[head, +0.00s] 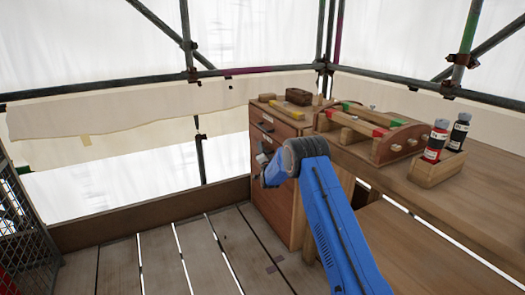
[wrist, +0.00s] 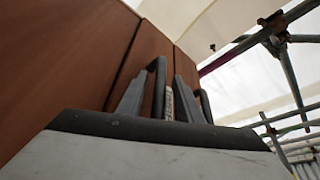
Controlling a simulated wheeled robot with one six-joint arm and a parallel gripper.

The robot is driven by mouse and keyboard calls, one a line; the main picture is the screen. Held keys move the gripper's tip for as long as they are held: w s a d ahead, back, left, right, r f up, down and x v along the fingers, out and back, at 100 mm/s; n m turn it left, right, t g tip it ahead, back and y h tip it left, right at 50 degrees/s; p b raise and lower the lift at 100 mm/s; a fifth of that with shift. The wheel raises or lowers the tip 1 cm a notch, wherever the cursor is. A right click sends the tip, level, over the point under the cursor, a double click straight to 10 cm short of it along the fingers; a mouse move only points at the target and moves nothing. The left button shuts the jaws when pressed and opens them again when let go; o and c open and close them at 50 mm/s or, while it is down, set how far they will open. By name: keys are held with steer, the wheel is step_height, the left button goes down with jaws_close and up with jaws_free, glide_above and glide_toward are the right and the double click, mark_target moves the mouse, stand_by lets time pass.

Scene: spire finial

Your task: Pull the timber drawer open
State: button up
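The timber drawer cabinet (head: 293,206) stands under the left end of the workbench, its drawer fronts facing left. An upper drawer front (head: 262,122) shows a pale label and a dark handle. All visible fronts look flush. My gripper (head: 259,158) is at the cabinet's front, below that handle, and partly hides the lower front. In the wrist view, my gripper (wrist: 158,98) has its grey fingers apart, close to the brown drawer face (wrist: 75,70). A dark upright bar, probably a handle, and a pale label show between the fingers. I cannot tell whether they touch the bar.
A wooden carrier with red and green parts (head: 375,130) stands on the bench. A box with two bottles (head: 435,170) is to its right. Small blocks lie on the cabinet top. The plank floor (head: 190,250) left of the cabinet is clear. A mesh panel (head: 22,230) stands far left.

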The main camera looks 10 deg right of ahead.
jaws_close()
steer(key=s+a, duration=0.3)
steer(key=a, duration=0.7)
steer(key=s+a, duration=0.3)
steer(key=a, duration=0.7)
steer(key=s+a, duration=0.4)
steer(key=a, duration=0.7)
steer(key=shift+f, duration=0.15)
jaws_free()
steer(key=v, duration=1.7)
steer(key=shift+s, duration=0.25)
